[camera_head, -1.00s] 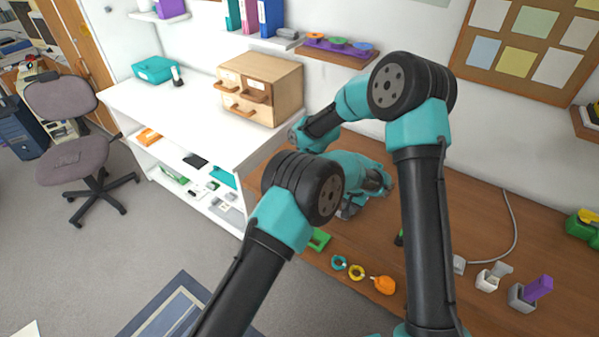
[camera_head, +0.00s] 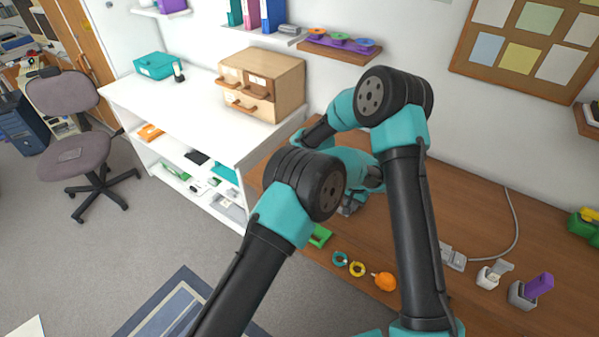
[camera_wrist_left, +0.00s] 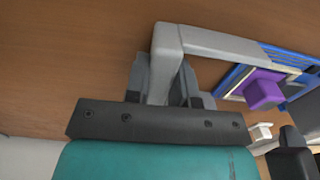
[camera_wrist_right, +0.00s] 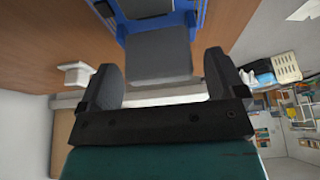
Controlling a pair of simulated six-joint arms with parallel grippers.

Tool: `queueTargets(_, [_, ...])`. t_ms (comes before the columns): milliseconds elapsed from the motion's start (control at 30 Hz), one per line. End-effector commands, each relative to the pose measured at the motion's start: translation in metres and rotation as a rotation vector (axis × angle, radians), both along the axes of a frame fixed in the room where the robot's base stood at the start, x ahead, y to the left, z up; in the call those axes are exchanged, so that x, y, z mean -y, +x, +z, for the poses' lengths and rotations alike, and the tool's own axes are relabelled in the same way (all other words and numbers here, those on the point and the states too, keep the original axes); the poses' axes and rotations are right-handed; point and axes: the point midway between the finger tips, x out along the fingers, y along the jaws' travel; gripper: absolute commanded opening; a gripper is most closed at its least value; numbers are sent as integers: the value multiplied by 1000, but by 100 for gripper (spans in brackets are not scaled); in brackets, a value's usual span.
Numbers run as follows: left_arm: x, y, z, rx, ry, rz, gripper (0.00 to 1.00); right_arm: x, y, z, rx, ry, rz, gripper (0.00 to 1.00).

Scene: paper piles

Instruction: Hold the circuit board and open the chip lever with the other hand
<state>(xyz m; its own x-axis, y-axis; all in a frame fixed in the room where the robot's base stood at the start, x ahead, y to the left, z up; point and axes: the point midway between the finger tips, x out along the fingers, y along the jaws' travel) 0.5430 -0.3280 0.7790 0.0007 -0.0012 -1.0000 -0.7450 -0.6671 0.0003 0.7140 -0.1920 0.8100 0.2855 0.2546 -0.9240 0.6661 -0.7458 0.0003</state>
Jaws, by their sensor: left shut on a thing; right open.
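The circuit board (camera_wrist_left: 300,65) is a blue panel at the right edge of the left wrist view, with a purple chip (camera_wrist_left: 262,90) in a pale frame on it. My left gripper (camera_wrist_left: 160,82) is shut on a grey angled bar (camera_wrist_left: 215,42) that runs to the board. In the right wrist view the board's blue edge (camera_wrist_right: 185,20) shows at the top. My right gripper (camera_wrist_right: 160,76) is open there, and a grey block (camera_wrist_right: 158,55) lies ahead between its fingers, apparently untouched. I cannot tell whether it is the lever. In the head view my arms hide the board.
A brown bench (camera_head: 470,215) carries an orange item (camera_head: 384,282), rings (camera_head: 357,269), a green item (camera_head: 319,236) and a small box with a purple piece (camera_head: 523,294). A white shelf unit (camera_head: 190,110) stands left of it. My two arms cross closely above the bench.

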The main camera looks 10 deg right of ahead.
Motion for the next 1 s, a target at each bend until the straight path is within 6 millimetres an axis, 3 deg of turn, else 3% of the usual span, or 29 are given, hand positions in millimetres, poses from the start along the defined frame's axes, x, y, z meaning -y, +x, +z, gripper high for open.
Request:
queueTargets(200, [0, 0, 0, 0, 0, 0, 0, -4, 5, -16, 1, -1, 1, 89])
queueTargets(500, [0, 0, 0, 0, 0, 0, 0, -5, 6, -17, 1, -1, 1, 88])
queueTargets(1000, [0, 0, 0, 0, 0, 0, 0, -5, 6, -17, 1, -1, 1, 41])
